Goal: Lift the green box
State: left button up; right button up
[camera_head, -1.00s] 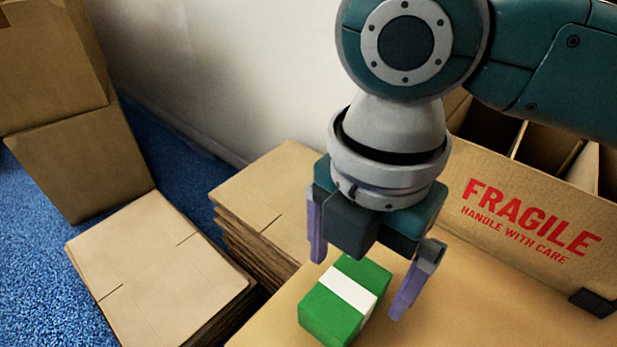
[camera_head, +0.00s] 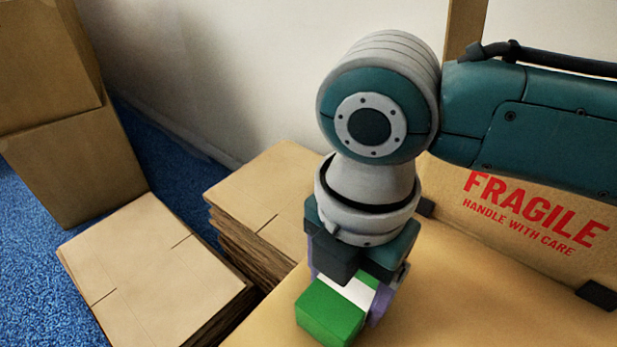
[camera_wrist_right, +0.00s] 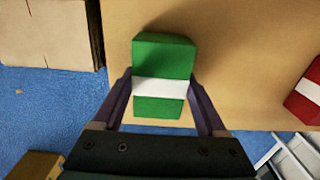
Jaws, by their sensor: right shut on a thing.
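The green box (camera_head: 331,312) with a white band lies on the cardboard-coloured tabletop (camera_head: 450,300), near its left edge in the head view. My right gripper (camera_head: 345,285) comes down over it from above and is shut on it, one purple finger on each side. In the right wrist view the green box (camera_wrist_right: 163,60) sits between the two fingers of my right gripper (camera_wrist_right: 161,98), which meet its sides around the white band. I cannot tell whether the box's underside touches the tabletop. My left gripper is not in view.
A carton marked FRAGILE (camera_head: 530,220) stands at the back right. Stacks of flat cardboard (camera_head: 155,270) and (camera_head: 262,195) more flat sheets lie left of the table, with cartons (camera_head: 75,165) beyond. A red box (camera_wrist_right: 308,92) shows at the right wrist view's edge. Tabletop right of the gripper is clear.

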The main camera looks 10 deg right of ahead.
jog(key=c, duration=0.8)
